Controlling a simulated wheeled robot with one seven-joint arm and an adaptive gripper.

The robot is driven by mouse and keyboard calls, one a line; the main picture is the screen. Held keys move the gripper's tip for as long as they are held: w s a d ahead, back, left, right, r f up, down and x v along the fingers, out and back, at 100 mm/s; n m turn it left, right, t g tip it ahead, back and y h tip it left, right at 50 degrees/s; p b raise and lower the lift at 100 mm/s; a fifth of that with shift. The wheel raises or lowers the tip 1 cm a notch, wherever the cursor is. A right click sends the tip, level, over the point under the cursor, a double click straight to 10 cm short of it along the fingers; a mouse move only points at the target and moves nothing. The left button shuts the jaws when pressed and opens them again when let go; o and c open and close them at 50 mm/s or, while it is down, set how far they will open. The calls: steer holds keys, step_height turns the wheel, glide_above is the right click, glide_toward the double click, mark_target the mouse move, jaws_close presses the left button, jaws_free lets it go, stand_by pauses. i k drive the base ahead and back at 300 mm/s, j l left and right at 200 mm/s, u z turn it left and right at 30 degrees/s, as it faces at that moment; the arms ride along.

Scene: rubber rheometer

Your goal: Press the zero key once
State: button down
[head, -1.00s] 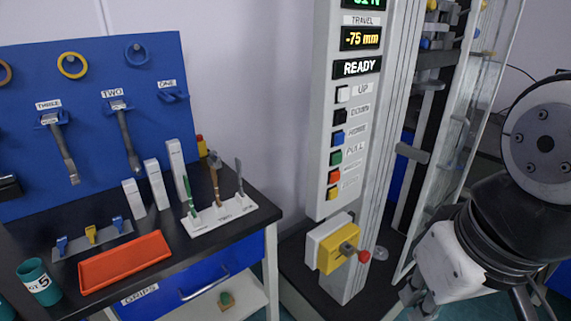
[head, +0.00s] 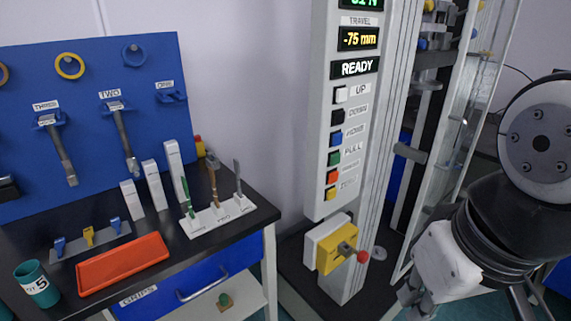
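The zero key is a small yellow key (head: 331,194) at the bottom of the key column on the machine's tall white control panel (head: 322,206). Its label beside it is small and reads roughly "ZERO". Above it are a red key (head: 332,177), a green key (head: 334,158), a blue key (head: 336,138), a black key (head: 338,117) and a white key (head: 340,95). The displays read "-75 mm" and "READY". My gripper (head: 412,299) is at the lower right, below and right of the panel, apart from the keys. Its fingers are partly cut off by the frame's bottom edge.
A clear guard (head: 470,110) stands right of the machine column. A black-topped bench (head: 200,245) with an orange tray (head: 122,264) stands at the left. The space before the keys is clear.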

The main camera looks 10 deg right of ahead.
mark_target(331, 194)
steer(key=i+j+z, duration=0.1)
steer(key=j, duration=0.45)
steer(key=i+j+z, duration=0.1)
steer(key=j, duration=0.5)
steer(key=i+j, duration=0.15)
steer(key=j, duration=0.4)
steer(key=i+j+z, duration=0.15)
steer(key=j, duration=0.45)
